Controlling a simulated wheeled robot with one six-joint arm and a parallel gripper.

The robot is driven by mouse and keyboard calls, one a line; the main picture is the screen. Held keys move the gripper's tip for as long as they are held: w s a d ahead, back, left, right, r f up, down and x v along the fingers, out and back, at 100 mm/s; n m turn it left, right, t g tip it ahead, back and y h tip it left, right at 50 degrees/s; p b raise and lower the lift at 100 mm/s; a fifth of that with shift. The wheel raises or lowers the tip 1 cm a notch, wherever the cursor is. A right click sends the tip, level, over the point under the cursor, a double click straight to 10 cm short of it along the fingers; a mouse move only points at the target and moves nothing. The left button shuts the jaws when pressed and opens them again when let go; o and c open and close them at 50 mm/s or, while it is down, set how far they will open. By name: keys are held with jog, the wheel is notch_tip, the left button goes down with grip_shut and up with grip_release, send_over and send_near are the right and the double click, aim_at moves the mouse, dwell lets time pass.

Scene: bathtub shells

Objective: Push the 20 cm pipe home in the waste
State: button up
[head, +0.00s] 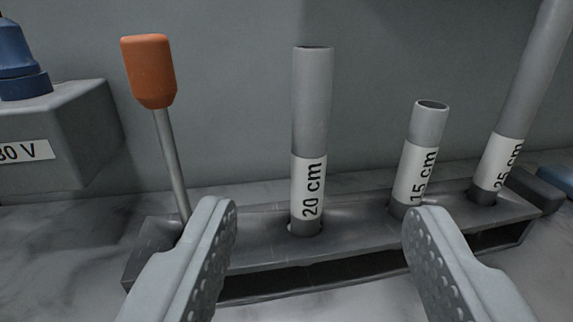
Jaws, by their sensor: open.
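The 20 cm pipe (313,105) is a grey tube with a white label. It stands upright in a hole of a dark grey rack (262,248), near the middle of the head view. My gripper (322,215) is open and empty, its two fingers apart at the lower left and lower right. The pipe stands beyond the fingers, between them in the picture, and I see no contact. The right finger overlaps the foot of the 15 cm pipe in the picture. I do not see the waste in this view.
In the same rack stand an orange-handled screwdriver (150,72) at left, the 15 cm pipe (429,125) and the 25 cm pipe (520,85) at right. A grey box (75,120) marked "30 V" carries a blue connector (18,55). A grey wall (230,60) stands close behind.

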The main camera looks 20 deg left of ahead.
aim_at(312, 109)
jog(key=x, duration=1.7)
jog(key=shift+a, duration=0.1)
grip_shut()
